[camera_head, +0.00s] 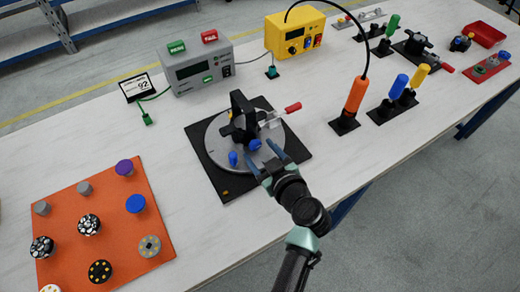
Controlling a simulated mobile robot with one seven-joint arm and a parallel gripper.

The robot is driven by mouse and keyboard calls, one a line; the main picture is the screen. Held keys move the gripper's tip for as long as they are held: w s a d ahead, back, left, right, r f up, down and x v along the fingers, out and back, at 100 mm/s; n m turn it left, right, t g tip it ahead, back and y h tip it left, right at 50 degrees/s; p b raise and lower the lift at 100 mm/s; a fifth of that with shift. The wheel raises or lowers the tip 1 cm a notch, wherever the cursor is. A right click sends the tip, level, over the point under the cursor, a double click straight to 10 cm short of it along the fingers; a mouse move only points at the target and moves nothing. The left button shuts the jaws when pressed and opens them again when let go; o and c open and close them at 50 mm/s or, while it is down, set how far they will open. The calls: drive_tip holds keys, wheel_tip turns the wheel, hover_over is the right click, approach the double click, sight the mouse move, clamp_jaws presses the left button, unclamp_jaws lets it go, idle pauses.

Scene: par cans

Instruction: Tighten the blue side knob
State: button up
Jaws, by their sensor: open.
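A black upright fixture (239,108) stands on a grey round plate (215,144) on a black square base (232,188). A blue knob (254,144) shows on the near side of the fixture, low down. A second small blue piece (233,158) stands on the plate to its left. My gripper (259,154) reaches in from the near right, over the plate's front edge. Its two fingers are apart and point toward the blue knob. Nothing shows between them. I cannot tell whether a fingertip touches the knob.
A red-handled clamp (291,108) sticks out right of the fixture. An orange-handled tool with a cable (354,97) stands further right. Grey (201,70) and yellow (295,36) boxes stand behind. An orange mat (62,217) with several knobs lies left. White table is free around the base.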

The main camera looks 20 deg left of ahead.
drive_tip(key=shift+w+a+f, duration=0.15)
drive_tip(key=shift+w+a, duration=0.05)
drive_tip(key=shift+w, duration=0.05)
drive_tip(key=shift+c, duration=0.3)
clamp_jaws()
drive_tip(key=m+b, duration=0.1)
drive_tip(key=m+g+y, duration=0.1)
drive_tip(key=shift+w+d+m+b, duration=0.15)
drive_tip(key=shift+m+b, duration=0.15)
drive_tip(key=shift+b, duration=0.1)
drive_tip(key=shift+m+g+y+b, duration=0.7)
drive_tip(key=shift+m+g+b, duration=0.1)
drive_tip(key=shift+m, duration=0.5)
